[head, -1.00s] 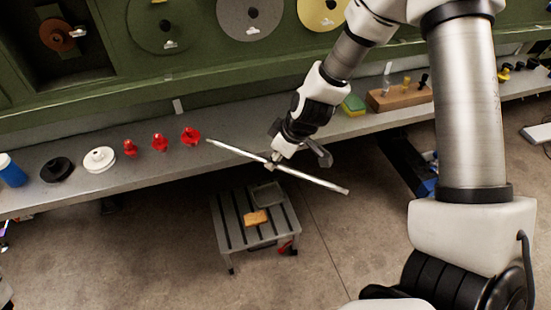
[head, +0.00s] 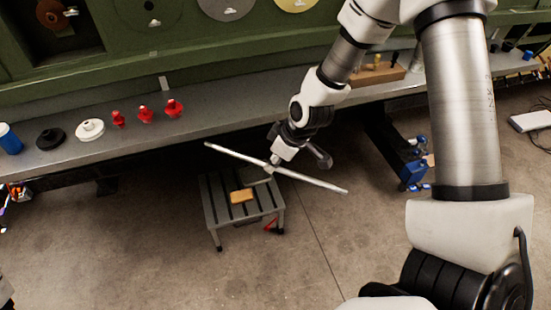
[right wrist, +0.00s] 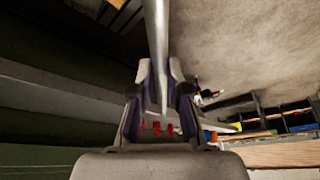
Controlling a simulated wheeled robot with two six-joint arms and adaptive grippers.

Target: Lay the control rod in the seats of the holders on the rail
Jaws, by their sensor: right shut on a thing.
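The control rod (head: 315,181) is a long, thin, pale metal bar. My right gripper (head: 271,168) is shut on it near its middle and holds it in the air in front of the grey bench. In the head view the rod slopes down to the right. In the right wrist view the rod (right wrist: 157,30) runs between the fingers of my right gripper (right wrist: 158,80). Three red fittings (head: 146,115) stand on the bench; I cannot tell whether they are the holders. No rail is clearly seen. My left gripper is not in view.
The bench (head: 220,118) carries a white disc (head: 89,130), a black disc (head: 50,139), a blue-capped container (head: 10,139) and a wooden block (head: 378,73). A slatted grey stool (head: 218,215) with a tan block (head: 242,196) stands below the rod.

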